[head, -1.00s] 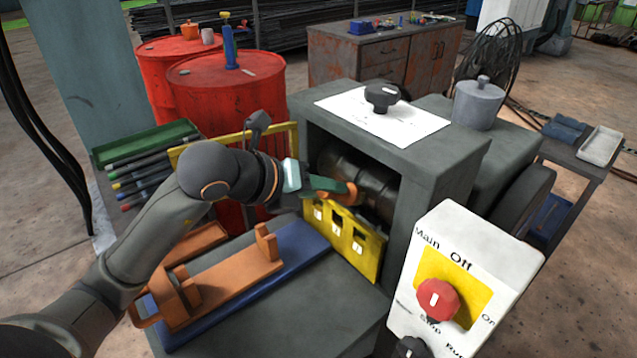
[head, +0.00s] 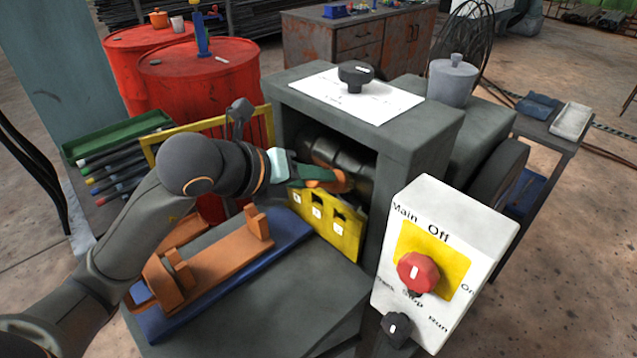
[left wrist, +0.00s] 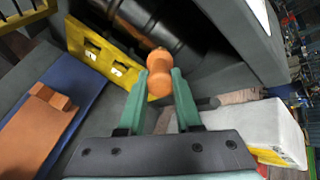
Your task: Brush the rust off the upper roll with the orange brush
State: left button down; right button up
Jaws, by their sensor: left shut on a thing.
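My left gripper (head: 318,176) is shut on the orange brush (head: 338,181) at the opening of the grey machine. In the left wrist view the orange brush (left wrist: 159,80) sits between the green fingers of the left gripper (left wrist: 160,92). The dark roll (head: 352,163) lies inside the housing just beyond the brush, and it also shows in the left wrist view (left wrist: 146,28). I cannot tell whether the brush touches the roll. Rust on the roll is not clear, and the arm and brush hide part of it. My right gripper is not in view.
A yellow guard plate (head: 328,224) with slots stands below the opening. An orange holder (head: 215,262) on a blue base (head: 290,238) lies on the grey bench. A white control box (head: 440,250) with a red knob (head: 417,271) stands at the front right. Red drums (head: 190,85) stand behind.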

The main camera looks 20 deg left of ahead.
pick_arm(q)
jog(key=w+a+b, duration=0.3)
jog(key=w+a, duration=0.1)
jog(key=a, duration=0.5)
jog(key=shift+a, duration=0.4)
dwell(0.4)
jog(key=shift+r, duration=0.1)
jog(key=s+a+b, duration=0.2)
jog(key=s+b, duration=0.3)
jog(key=shift+s, duration=0.3)
jog(key=shift+a, duration=0.1)
